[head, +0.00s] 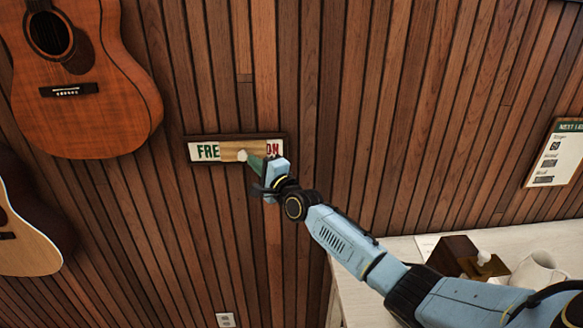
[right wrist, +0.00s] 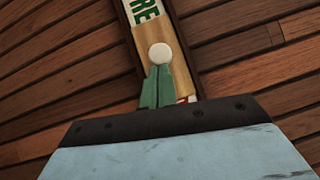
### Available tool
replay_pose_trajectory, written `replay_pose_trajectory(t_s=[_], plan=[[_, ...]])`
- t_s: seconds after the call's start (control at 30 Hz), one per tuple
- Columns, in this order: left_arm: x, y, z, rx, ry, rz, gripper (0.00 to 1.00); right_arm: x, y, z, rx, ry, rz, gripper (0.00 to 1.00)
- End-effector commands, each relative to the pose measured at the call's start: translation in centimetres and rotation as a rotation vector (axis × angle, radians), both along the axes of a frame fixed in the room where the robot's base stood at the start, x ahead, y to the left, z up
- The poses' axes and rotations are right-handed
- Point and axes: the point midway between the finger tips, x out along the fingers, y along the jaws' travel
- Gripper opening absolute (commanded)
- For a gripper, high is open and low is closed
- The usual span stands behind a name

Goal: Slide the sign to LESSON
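The sign (head: 186,152) is a dark-framed strip mounted level on the slatted wood wall. A light wooden slider (head: 231,149) with a round white knob (head: 242,155) covers its middle. Green "FRE" shows left of the slider and red "ON" right of it. The knob also shows in the right wrist view (right wrist: 160,53). My right gripper (head: 256,163) has green fingers, which look closed together in the right wrist view (right wrist: 158,72). Their tips are at the knob, on its "ON" side. I cannot tell whether they touch it. My left gripper is out of view.
Two guitars hang at the left, an orange-brown one (head: 100,110) and a paler one (head: 25,245). A white counter (head: 400,245) at lower right holds a brown box (head: 452,254) and a white mug (head: 535,270). A notice board (head: 556,155) hangs at right.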

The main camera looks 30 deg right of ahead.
Motion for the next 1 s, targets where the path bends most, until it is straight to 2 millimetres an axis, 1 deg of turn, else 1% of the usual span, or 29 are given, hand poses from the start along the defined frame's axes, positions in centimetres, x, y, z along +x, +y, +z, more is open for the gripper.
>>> replay_pose_trajectory(t_s=[0.03,0.2,0.3,0.4,0.5,0.83,1.0], plan=[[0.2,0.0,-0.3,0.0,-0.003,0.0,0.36,0.9,1.8,0.1,0.006,-0.003,0.009,0.0],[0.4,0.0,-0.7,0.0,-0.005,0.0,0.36,2.8,5.6,0.3,0.006,-0.004,0.011,0.0],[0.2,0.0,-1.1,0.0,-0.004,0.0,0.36,3.6,7.1,0.2,0.003,-0.004,0.008,0.0],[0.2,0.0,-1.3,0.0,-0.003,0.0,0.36,4.1,8.0,0.2,0.001,-0.003,0.008,0.0],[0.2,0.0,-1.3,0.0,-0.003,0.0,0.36,4.2,8.4,0.3,-0.002,-0.001,0.008,0.0],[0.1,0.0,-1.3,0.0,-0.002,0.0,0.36,4.2,8.5,0.3,-0.003,-0.002,0.009,0.0],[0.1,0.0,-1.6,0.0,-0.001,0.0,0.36,3.8,7.7,0.0,-0.004,-0.002,0.012,0.0]])
